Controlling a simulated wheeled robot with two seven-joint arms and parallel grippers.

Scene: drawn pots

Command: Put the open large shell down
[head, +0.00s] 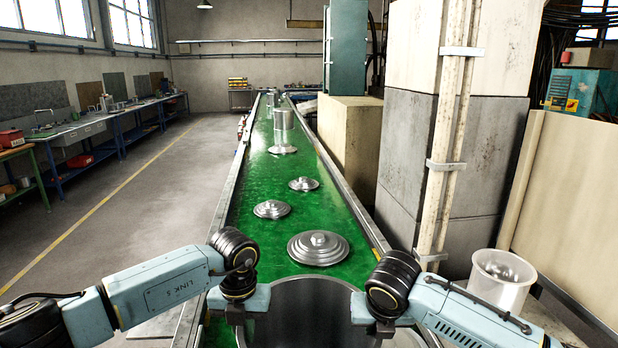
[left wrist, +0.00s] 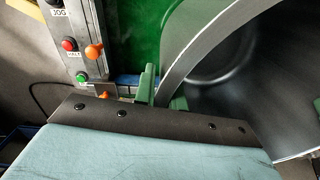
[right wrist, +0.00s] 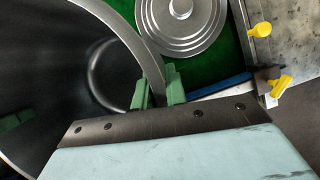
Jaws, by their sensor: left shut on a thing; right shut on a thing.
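The open large shell (head: 308,305) is a wide grey metal pot without a lid, at the bottom middle of the head view. It is cut off by the frame's lower edge. Its dark inside shows in the left wrist view (left wrist: 235,90) and the right wrist view (right wrist: 70,75). My left gripper (left wrist: 163,95) is shut on its rim at the left side. My right gripper (right wrist: 157,92) is shut on its rim at the opposite side. I cannot tell whether its base touches the green belt (head: 250,240).
A large stepped lid (head: 318,250) lies on the belt just beyond the shell. Two smaller lids (head: 272,209) (head: 304,184) lie farther along, and a tall metal pot (head: 283,120) stands beyond. A translucent bin (head: 500,285) is at right. Control buttons (left wrist: 68,44) line the belt's left edge.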

